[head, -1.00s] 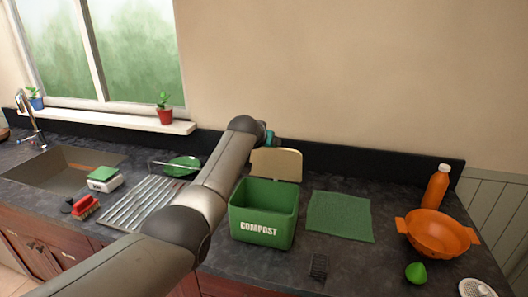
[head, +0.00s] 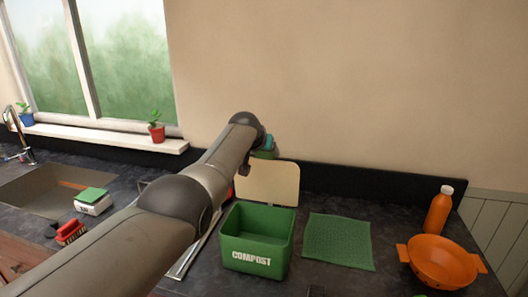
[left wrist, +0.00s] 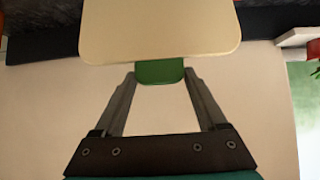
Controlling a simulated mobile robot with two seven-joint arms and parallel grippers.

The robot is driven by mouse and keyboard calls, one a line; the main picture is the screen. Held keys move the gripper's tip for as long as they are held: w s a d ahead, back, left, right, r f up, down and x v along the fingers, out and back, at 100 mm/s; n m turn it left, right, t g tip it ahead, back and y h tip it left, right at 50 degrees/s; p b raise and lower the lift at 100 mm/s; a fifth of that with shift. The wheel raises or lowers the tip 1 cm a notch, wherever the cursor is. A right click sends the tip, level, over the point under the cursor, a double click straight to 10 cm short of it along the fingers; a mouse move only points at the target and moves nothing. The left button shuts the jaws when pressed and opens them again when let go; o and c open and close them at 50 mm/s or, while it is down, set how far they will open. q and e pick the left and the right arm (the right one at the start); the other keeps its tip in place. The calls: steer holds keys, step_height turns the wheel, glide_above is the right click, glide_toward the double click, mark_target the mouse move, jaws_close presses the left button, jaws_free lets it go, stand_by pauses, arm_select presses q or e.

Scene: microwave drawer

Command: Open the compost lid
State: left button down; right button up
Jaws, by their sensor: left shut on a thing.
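The green compost bin (head: 257,262), lettered COMPOST, stands on the dark counter with its top open. Its cream lid (head: 268,184) stands raised at the bin's back edge, near the wall. The lid fills the top of the left wrist view (left wrist: 160,28). A green tab (left wrist: 160,71) sticks out from the lid's edge. My left gripper (left wrist: 160,77) is shut on this tab, one finger on each side. In the head view my left gripper (head: 264,152) is mostly hidden behind my own arm at the lid's top. My right gripper is not in view.
The wall is close behind the lid.

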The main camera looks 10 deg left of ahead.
arm_select(q)
steer(key=shift+w+r, duration=0.4)
steer(key=shift+r, duration=0.1)
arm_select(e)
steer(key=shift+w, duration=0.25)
arm_select(q)
steer(key=shift+w, duration=0.1)
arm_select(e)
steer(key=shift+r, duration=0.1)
arm_select(q)
steer(key=shift+c, duration=1.4)
jaws_free()
steer(key=shift+o, duration=1.4)
steer(key=shift+f, duration=0.25)
steer(key=shift+s+r, duration=0.1)
steer(key=shift+s, duration=0.1)
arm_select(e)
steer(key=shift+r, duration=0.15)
arm_select(q)
steer(key=v, duration=1.5)
